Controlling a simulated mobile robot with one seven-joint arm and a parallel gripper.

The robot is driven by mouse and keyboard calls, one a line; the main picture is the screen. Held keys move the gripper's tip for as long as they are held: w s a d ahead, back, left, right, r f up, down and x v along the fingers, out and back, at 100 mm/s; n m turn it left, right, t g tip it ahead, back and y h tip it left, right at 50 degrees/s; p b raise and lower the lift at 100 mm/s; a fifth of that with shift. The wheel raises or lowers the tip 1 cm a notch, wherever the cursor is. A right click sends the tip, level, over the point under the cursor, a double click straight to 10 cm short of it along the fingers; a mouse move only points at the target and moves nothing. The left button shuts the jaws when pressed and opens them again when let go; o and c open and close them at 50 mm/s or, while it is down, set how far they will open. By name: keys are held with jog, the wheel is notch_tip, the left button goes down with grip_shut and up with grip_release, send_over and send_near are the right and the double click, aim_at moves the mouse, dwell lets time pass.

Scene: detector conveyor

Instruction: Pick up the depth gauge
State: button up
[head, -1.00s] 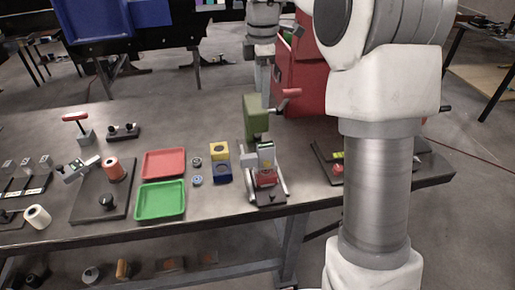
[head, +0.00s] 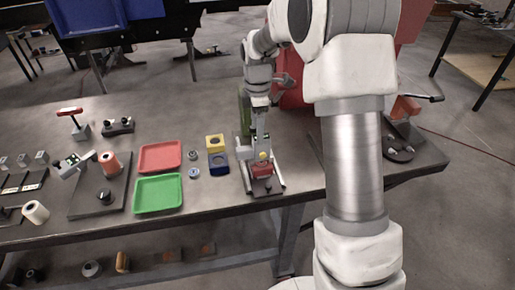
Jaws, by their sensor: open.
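My gripper (head: 260,128) points down over the green press fixture (head: 244,112), right of the middle of the bench. A grey device with a yellow spot (head: 262,156) stands upright in this fixture, just below the fingers. A red block (head: 262,169) sits at its foot. The gap between fingers and device is too small to judge. A small grey instrument with a green display (head: 73,162) leans on a dark plate at the left. I cannot tell for sure which of these is the depth gauge. My gripper is open and holds nothing that I can see.
A red tray (head: 160,145) and a green tray (head: 158,182) lie left of the fixture. A yellow block (head: 214,139) and a blue block (head: 218,169) stand between. A red cabinet (head: 292,92) is behind my arm. Bare bench shows at the front.

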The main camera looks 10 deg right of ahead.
aim_at(255, 150)
jog(key=shift+f, duration=1.4)
grip_shut()
